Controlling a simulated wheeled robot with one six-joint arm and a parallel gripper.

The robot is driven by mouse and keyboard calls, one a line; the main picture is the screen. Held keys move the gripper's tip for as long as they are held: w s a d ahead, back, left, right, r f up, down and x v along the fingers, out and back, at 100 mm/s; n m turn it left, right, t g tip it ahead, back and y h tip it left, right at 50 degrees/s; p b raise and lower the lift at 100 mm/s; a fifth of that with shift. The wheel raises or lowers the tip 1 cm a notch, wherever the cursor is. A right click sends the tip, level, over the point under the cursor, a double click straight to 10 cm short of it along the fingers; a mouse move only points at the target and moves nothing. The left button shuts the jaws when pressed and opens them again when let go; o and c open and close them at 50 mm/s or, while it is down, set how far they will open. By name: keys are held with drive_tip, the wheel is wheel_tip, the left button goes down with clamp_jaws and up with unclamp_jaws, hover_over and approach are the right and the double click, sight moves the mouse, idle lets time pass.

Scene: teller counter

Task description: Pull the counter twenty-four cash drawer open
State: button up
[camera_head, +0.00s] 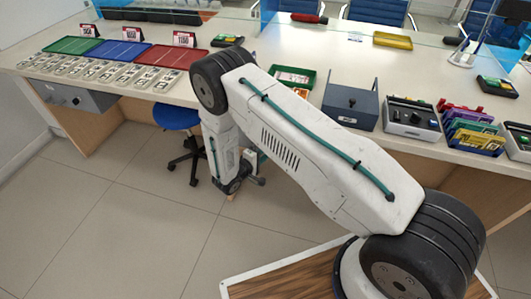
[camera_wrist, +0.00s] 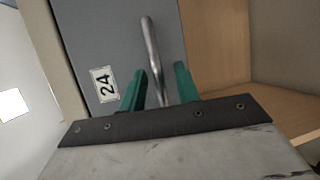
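A grey drawer front (camera_wrist: 108,35) fills much of the wrist view and carries a white label (camera_wrist: 103,84) reading 24. A round metal bar handle (camera_wrist: 151,45) stands out from it. My gripper (camera_wrist: 160,74) is open, with one green finger on each side of the handle's near part. Gaps show between the handle and both fingers, so it is not gripped. How deep the fingers reach around the bar is hard to tell. In the head view my arm hides this drawer, and the gripper end is too small to read.
Beside the drawer front is a wooden panel (camera_wrist: 220,45). In the head view, another grey drawer (camera_head: 72,96) hangs under the counter's left end. A blue stool (camera_head: 176,117) stands below the counter. Trays, a grey box (camera_head: 350,106) and other items crowd the counter top (camera_head: 255,46).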

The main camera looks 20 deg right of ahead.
drive_tip(key=shift+w+d, duration=0.2)
drive_tip(key=shift+d, duration=0.15)
clamp_jaws()
drive_tip(key=shift+s+a, duration=0.1)
